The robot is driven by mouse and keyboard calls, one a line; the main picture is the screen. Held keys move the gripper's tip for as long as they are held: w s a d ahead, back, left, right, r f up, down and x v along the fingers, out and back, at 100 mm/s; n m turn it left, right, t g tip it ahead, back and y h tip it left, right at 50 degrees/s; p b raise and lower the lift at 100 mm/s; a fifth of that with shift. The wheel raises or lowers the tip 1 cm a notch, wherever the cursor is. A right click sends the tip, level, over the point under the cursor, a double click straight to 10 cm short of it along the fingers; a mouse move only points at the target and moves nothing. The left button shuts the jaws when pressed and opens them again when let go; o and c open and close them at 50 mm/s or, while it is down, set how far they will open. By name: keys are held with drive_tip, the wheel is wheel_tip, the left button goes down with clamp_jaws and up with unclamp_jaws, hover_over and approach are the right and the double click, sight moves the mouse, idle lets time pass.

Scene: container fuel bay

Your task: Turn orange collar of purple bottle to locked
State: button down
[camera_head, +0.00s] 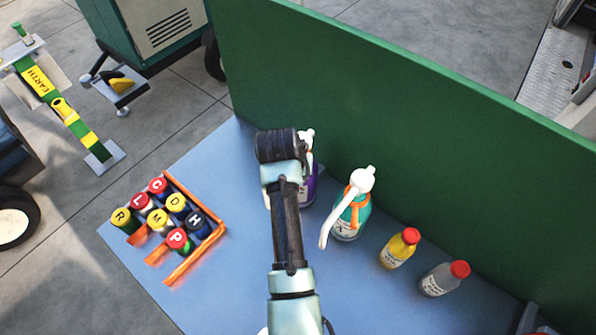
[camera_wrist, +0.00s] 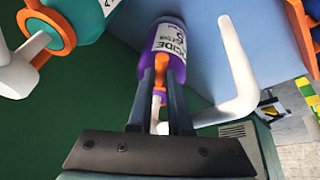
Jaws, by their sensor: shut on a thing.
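The purple bottle (camera_head: 308,188) stands on the blue mat close to the green wall, mostly hidden behind my arm in the head view. In the wrist view its purple body and white label (camera_wrist: 168,40) are at the top. The orange collar (camera_wrist: 160,91) shows between my gripper's two dark fingers (camera_wrist: 160,72), which are shut on it. A bent white spout (camera_wrist: 238,75) extends to the right of the fingers. My gripper is hidden behind my arm in the head view. I cannot tell the collar's lock setting.
A teal bottle (camera_head: 346,226) with an orange collar and white spout stands right of the purple one. Yellow (camera_head: 398,250) and grey (camera_head: 440,281) red-capped bottles stand farther right. An orange rack (camera_head: 207,246) of lettered caps is left. The green wall (camera_head: 350,110) stands behind.

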drive_tip(key=c, duration=0.8)
unclamp_jaws()
drive_tip(key=shift+c, duration=0.2)
